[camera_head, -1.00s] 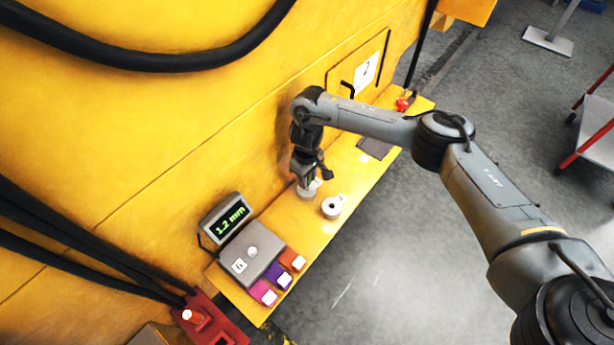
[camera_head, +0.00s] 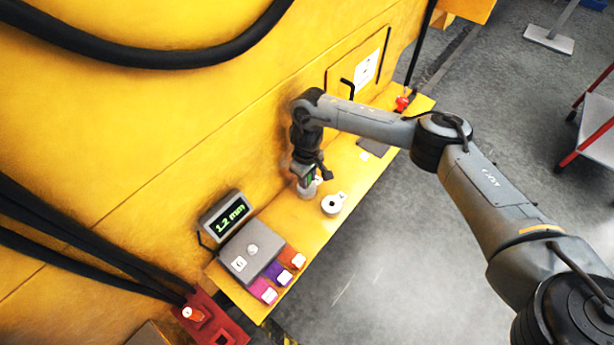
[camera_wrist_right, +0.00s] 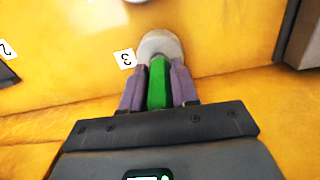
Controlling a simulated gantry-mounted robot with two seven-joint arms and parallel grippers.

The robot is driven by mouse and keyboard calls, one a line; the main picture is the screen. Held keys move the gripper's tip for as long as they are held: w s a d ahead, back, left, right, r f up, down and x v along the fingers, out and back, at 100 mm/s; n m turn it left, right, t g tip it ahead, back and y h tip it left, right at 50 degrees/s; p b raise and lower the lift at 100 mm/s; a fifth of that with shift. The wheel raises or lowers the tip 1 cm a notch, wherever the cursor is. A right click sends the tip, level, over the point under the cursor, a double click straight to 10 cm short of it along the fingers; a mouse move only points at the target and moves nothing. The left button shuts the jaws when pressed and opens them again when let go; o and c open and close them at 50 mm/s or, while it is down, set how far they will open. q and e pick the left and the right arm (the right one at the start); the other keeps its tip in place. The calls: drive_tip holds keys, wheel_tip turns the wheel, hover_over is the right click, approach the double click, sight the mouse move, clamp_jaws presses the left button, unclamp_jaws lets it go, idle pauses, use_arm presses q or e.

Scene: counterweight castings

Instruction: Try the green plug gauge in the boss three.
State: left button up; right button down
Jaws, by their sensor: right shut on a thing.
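My right gripper (camera_head: 308,182) points down at a pale round boss (camera_head: 305,192) on the yellow ledge. In the right wrist view, its purple-grey fingers (camera_wrist_right: 158,88) are shut on the green plug gauge (camera_wrist_right: 158,82). The far end of the gauge meets the near side of the grey boss three (camera_wrist_right: 162,45), beside a "3" label (camera_wrist_right: 126,58). I cannot tell whether the gauge tip is inside the bore; the gauge and fingers hide it. My left gripper is not in view.
A second pale boss (camera_head: 332,204) with a dark hole stands close by, toward the ledge's outer edge. A grey box (camera_head: 251,250), coloured blocks (camera_head: 278,274) and a display (camera_head: 225,215) reading 1.2 mm are at lower left. A dark plate (camera_head: 374,147) lies farther along; the yellow wall is close behind.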

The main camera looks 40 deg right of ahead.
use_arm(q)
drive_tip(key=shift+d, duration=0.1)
use_arm(e)
drive_tip(key=shift+f, duration=0.2)
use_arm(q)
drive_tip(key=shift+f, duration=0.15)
use_arm(e)
drive_tip(key=shift+f, duration=0.5)
idle(1.0)
drive_tip(key=c, duration=0.8)
unclamp_jaws()
